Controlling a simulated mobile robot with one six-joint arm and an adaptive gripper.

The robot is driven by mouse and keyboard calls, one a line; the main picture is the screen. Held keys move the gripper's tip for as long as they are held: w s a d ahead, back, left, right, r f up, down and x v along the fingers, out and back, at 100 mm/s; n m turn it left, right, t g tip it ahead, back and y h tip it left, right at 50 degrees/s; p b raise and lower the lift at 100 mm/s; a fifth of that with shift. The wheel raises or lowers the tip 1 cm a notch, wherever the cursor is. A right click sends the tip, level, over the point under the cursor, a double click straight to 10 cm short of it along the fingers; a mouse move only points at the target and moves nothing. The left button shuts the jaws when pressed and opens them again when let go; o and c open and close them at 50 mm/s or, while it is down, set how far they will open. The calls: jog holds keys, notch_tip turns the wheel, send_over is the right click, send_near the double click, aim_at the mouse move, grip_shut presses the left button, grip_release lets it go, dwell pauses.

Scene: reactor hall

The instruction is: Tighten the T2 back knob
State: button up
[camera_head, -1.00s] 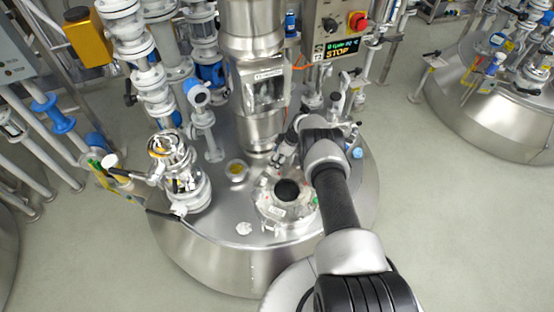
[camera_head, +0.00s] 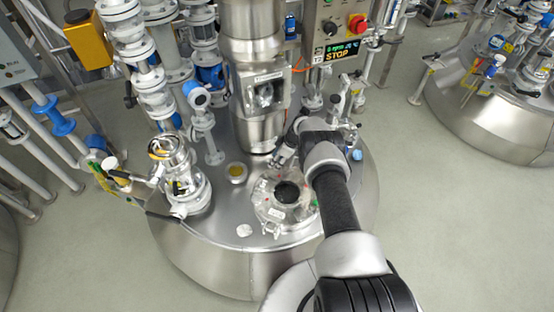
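The T2 reactor (camera_head: 205,255) is a steel vessel in the middle of the head view, with a T2 label beside the display (camera_head: 342,51) reading STOP. On its lid is a round manway hatch (camera_head: 268,210) with a dark centre port and small clamps or knobs around its rim. My gripper (camera_head: 279,161) is at the back edge of this hatch, beside the central column. The back knob cannot be made out clearly; my gripper and wrist cover that area. The fingers are too small to tell whether they are open or shut, or touching anything.
The steel agitator column (camera_head: 254,80) stands directly behind the hatch. A glass-and-steel fitting (camera_head: 180,180) stands at the lid's left, with a yellowish sight port (camera_head: 237,172) between. White pipes crowd the back left. The floor (camera_head: 440,210) at right is clear.

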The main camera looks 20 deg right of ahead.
jog(key=shift+s+a+r+m+p, duration=0.1)
jog(key=shift+r+m+p, duration=0.05)
jog(key=shift+m+p, duration=0.7)
jog(key=m+t+h+p, duration=0.1)
jog(key=m, duration=0.2)
jog(key=shift+a+m+h, duration=0.1)
jog(key=shift+m+h, duration=0.15)
jog(key=shift+h, duration=0.05)
jog(key=m, duration=0.1)
jog(key=m+h, duration=0.1)
jog(key=shift+f+m+t, duration=0.2)
jog(key=shift+m+t, duration=0.2)
jog(key=shift+m+h+b, duration=0.4)
jog(key=shift+m+b, duration=0.7)
jog(key=shift+r+m, duration=0.1)
jog(key=shift+m, duration=0.3)
jog(key=o, duration=1)
jog(key=shift+o, duration=0.2)
